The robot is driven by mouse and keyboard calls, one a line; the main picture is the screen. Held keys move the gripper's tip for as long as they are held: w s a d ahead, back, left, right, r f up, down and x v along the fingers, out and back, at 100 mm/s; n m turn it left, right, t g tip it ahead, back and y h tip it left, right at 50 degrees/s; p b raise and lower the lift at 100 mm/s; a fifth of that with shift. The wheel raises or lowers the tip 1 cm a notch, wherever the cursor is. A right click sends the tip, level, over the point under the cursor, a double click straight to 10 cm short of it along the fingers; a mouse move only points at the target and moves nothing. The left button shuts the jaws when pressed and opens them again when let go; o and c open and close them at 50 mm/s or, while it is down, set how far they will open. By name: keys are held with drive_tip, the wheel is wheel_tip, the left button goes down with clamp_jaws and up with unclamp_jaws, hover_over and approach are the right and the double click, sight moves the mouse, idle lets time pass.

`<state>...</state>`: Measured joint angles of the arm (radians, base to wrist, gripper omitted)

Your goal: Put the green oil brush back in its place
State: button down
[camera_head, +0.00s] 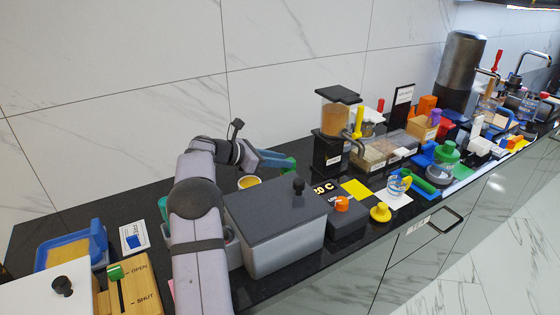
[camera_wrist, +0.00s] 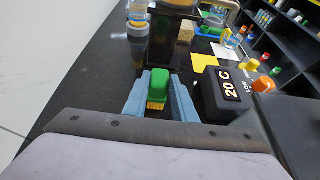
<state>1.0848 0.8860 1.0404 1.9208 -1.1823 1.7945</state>
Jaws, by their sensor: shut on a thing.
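My gripper (camera_wrist: 158,88) is shut on the green oil brush (camera_wrist: 160,76), its blue fingers on either side of the green body. Yellow bristles show below the green part, above the black counter. In the head view my gripper (camera_head: 283,163) reaches right, behind the grey lidded box, with a bit of the green brush (camera_head: 290,164) at its tips. The brush's lower end is hidden there. I cannot tell which spot is the brush's place. A small round yellow-rimmed cup (camera_head: 249,182) sits below my gripper in the head view, partly hidden by the box.
The grey lidded box (camera_head: 275,234) with a black knob stands in front of my gripper. A black "20 C" unit (camera_head: 346,219) and a black dispenser (camera_head: 333,155) stand to the right. A yellow square (camera_head: 356,190) lies flat. A blue tray (camera_head: 68,238) is at left.

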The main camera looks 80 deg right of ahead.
drive_tip(key=shift+f+b, duration=0.6)
drive_tip(key=c, duration=0.8)
unclamp_jaws()
drive_tip(key=shift+w+a, duration=0.1)
drive_tip(key=shift+w, duration=0.05)
drive_tip(key=shift+b+v, duration=0.45)
drive_tip(key=shift+v, duration=6.35)
drive_tip(key=shift+r, duration=0.25)
